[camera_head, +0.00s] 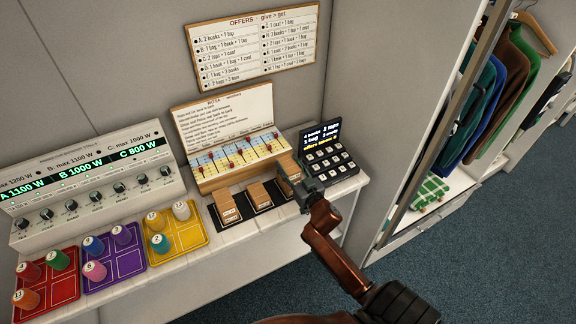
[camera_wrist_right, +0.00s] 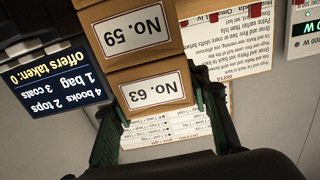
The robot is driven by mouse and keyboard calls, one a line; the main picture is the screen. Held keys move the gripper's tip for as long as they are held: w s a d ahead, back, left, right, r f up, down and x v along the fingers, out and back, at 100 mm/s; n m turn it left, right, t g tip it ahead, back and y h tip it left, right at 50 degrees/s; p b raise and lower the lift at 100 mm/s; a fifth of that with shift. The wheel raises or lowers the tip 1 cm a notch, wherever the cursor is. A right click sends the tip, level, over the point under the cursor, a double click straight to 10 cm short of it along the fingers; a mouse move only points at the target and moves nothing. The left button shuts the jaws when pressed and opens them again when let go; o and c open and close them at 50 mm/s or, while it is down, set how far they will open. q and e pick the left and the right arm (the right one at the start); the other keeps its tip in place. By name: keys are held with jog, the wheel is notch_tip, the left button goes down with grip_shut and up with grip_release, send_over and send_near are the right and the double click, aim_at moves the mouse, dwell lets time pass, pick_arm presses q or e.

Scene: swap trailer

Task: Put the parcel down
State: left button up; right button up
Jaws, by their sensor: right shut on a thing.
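My right gripper (camera_head: 300,187) is above the right end of the row of parcels on the white shelf. In the right wrist view its two green fingers (camera_wrist_right: 160,125) stand either side of a brown parcel labelled No. 63 (camera_wrist_right: 155,90), shut on it. In the head view this parcel (camera_head: 288,168) is partly hidden by the gripper. Another brown parcel, labelled No. 59 (camera_wrist_right: 135,32), shows just beyond it in the wrist view. Two parcels, a left one (camera_head: 226,208) and a middle one (camera_head: 259,196), rest on black pads. My left gripper is not in view.
A black keypad with a screen (camera_head: 325,150) stands right of the gripper. A board with red sliders (camera_head: 240,160) stands behind the parcels. Coloured trays (camera_head: 177,232) with numbered pegs are at left. A clothes rail unit (camera_head: 450,180) is at right.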

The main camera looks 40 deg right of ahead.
jog(key=o, duration=1.2)
jog(key=shift+o, duration=0.2)
jog(key=shift+r, duration=0.15)
jog(key=v, duration=1.2)
jog(key=shift+p, duration=0.45)
